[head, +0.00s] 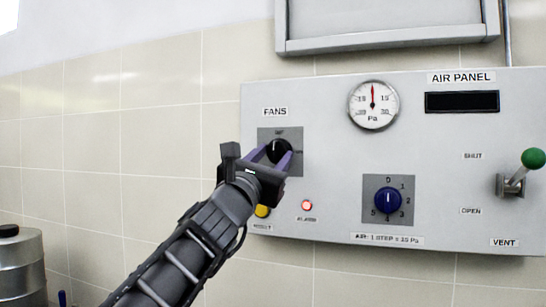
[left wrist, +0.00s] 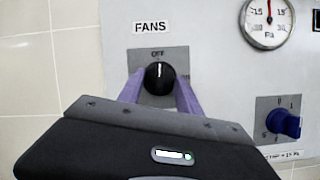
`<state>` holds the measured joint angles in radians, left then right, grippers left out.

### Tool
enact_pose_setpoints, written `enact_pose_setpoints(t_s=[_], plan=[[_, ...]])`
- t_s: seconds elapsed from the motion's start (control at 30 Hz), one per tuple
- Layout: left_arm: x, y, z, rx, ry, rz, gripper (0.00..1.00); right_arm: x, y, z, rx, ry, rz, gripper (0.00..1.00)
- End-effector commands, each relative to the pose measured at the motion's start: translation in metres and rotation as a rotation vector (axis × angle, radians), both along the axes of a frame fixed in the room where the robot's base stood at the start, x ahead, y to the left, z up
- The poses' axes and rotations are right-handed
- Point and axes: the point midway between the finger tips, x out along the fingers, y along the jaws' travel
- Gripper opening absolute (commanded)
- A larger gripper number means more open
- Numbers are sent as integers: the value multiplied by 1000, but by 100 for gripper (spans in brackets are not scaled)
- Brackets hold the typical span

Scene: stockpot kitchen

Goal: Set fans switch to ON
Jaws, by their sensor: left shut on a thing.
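The fans switch (head: 279,149) is a black rotary knob on a grey plate under the FANS label, at the left of the air panel. It also shows in the left wrist view (left wrist: 159,78), with its white mark pointing up toward OFF. My left gripper (head: 280,156) has its purple fingers on both sides of the knob and is shut on it. In the left wrist view the fingers (left wrist: 160,86) flank the knob. My right gripper is not in view.
The air panel (head: 330,205) also carries a gauge (head: 373,105), a blue step knob (head: 388,200), a red alarm lamp (head: 307,205), a yellow button (head: 262,211) and a green-knobbed vent lever (head: 533,159). A metal pot (head: 22,265) stands at lower left.

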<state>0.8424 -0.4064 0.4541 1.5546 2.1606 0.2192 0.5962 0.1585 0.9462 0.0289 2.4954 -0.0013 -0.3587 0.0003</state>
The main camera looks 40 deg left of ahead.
Motion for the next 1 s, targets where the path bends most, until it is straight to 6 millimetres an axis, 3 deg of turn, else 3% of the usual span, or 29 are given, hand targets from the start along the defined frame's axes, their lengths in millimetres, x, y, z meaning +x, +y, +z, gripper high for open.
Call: enact_pose_setpoints(t_s=[0.37, 1.0], plan=[[0, 2, 3, 244, 78, -2, 1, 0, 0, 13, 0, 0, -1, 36], [-2, 7, 7, 824, 262, -1, 1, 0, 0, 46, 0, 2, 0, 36]])
